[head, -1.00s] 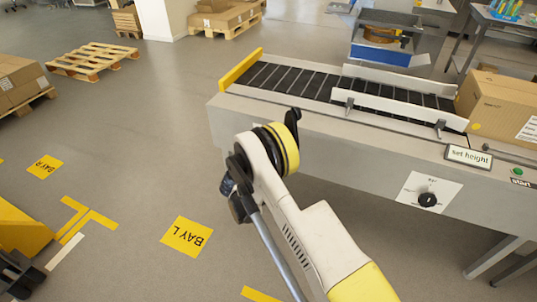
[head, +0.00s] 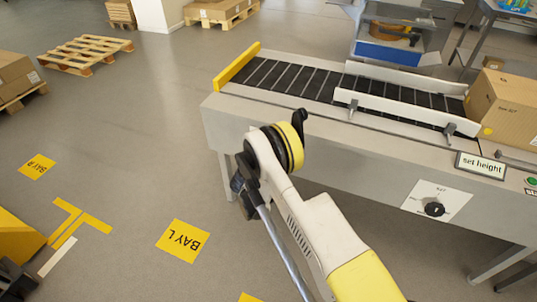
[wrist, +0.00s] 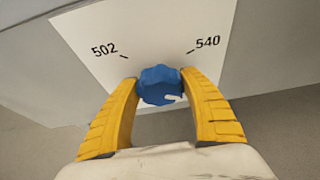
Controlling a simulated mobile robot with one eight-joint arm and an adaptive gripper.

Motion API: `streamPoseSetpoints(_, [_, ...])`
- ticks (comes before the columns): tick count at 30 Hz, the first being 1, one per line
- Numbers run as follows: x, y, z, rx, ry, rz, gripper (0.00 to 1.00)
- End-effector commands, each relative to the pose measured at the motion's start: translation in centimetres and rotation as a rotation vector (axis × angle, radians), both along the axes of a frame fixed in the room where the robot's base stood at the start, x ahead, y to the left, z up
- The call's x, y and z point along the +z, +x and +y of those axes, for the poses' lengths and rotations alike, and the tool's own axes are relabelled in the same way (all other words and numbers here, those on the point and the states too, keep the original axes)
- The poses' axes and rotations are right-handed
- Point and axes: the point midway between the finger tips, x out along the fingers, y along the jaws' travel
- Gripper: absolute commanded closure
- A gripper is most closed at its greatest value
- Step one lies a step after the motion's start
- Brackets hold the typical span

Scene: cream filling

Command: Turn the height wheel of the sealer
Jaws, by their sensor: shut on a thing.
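The height wheel (wrist: 160,86) is a blue, lobed knob with a white mark, on a white plate (wrist: 150,30) printed 502 at left and 540 at right. In the wrist view the white mark is at the knob's lower right. My gripper (wrist: 160,88) is shut on the knob, one yellow finger on each side. The sealer (head: 330,150) is a grey conveyor machine with a "set height" sign (head: 481,165) on its side. In the head view the blue knob and my fingertips are not visible; my arm stands in front of the machine.
A black dial (head: 434,209) sits on another white plate on the sealer's side. A cardboard box (head: 505,105) is on the conveyor at right. A pallet (head: 85,55) lies at the back left. The floor left of the sealer is mostly clear.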

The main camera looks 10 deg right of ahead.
Motion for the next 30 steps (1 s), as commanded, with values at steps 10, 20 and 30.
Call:
streamPoseSetpoints(10, [-0.02, -0.02, -0.11, -0.001, 0.093, -0.067, 0.78])
streamPoseSetpoints(20, [0.01, 0.01, -0.05, -0.001, 0.111, -0.081, 0.36])
streamPoseSetpoints(30, [0.08, 0.01, -0.02, -0.001, 0.111, -0.081, 0.25])
